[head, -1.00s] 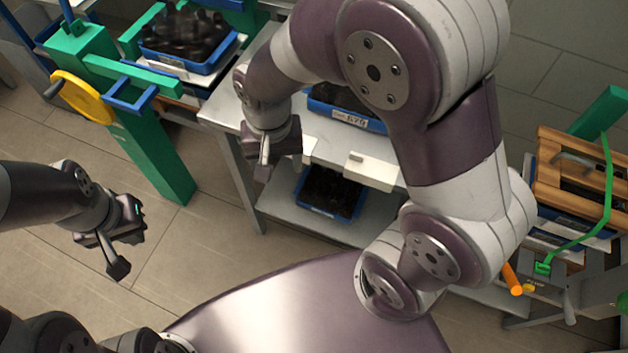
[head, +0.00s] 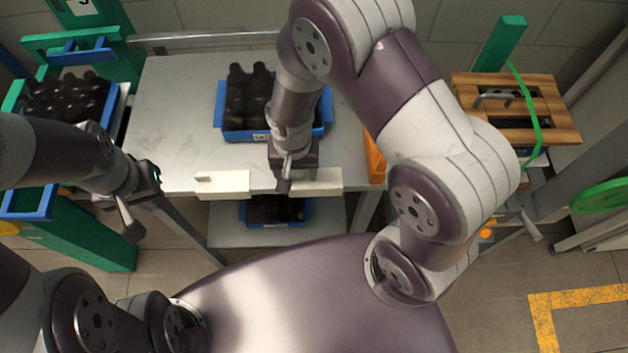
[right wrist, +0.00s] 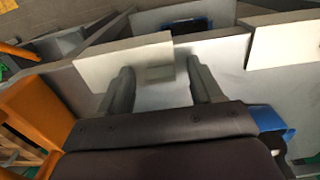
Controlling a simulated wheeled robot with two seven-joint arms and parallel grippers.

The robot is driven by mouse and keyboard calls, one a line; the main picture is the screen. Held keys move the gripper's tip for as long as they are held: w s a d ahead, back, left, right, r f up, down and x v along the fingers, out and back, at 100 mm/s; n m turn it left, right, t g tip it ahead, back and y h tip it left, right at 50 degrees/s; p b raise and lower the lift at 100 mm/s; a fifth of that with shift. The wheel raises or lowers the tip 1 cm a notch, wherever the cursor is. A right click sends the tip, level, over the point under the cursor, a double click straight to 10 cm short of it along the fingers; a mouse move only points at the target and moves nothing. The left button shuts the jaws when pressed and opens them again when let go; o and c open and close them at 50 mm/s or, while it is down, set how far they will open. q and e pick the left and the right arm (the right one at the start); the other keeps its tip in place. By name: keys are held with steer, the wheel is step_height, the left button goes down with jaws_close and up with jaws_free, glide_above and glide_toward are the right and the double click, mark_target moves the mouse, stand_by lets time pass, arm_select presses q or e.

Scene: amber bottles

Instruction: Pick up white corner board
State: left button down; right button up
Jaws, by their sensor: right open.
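Two white corner boards sit along the front edge of the grey table: a left one (head: 222,185) and a right one (head: 327,180). My right gripper (head: 290,183) is at the left end of the right board and partly hides it. In the right wrist view its open fingers (right wrist: 160,80) point at this board (right wrist: 120,62), with a small pale tab between them; contact cannot be told. The other board (right wrist: 285,42) is at upper right there. My left gripper (head: 137,205) hangs left of the table, holding nothing visible; its jaw opening is unclear.
A blue crate of dark bottles (head: 232,133) stands on the table (head: 172,110) behind my right gripper. An orange bin (head: 375,158) is at the table's right. Another blue crate (head: 277,212) sits on the lower shelf. A wooden crate (head: 545,125) stands at far right.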

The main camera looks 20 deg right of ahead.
steer(key=shift+w+d, duration=0.1)
steer(key=c, duration=1.1)
